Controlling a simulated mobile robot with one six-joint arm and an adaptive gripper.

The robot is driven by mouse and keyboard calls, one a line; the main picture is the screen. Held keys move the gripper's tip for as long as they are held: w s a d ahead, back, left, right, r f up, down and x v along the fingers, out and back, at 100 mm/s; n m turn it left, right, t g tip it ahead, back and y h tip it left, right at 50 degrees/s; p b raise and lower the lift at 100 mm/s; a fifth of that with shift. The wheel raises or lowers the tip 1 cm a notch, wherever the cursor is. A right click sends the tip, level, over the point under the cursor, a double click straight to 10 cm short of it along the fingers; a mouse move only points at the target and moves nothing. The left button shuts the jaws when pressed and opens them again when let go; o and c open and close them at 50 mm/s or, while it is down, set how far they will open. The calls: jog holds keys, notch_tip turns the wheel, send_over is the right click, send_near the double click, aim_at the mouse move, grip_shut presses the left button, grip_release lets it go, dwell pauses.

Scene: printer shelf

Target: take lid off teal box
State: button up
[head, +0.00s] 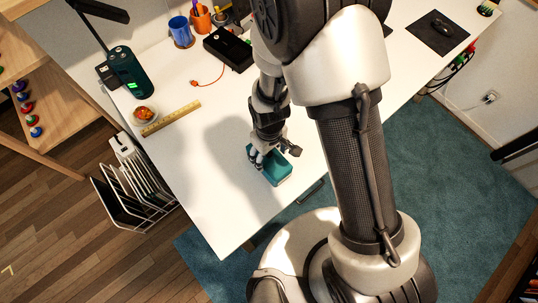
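The teal box (279,175) sits on the white table near its front edge, in the lower middle of the head view. Its top looks teal too; I cannot make out the seam between lid and box. My gripper (272,153) is right at the box's far end, pointing down, with its fingers spread to the left and right of that end. My gripper partly covers the far part of the box. I cannot tell whether the fingers touch the lid or are closed on it.
A black box (229,48), a blue cup (181,32) and an orange cup (201,19) stand at the back. The table's front-left area is clear.

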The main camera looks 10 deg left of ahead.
jog(key=c, duration=0.6)
jog(key=shift+o, duration=0.2)
jog(key=shift+r, duration=0.15)
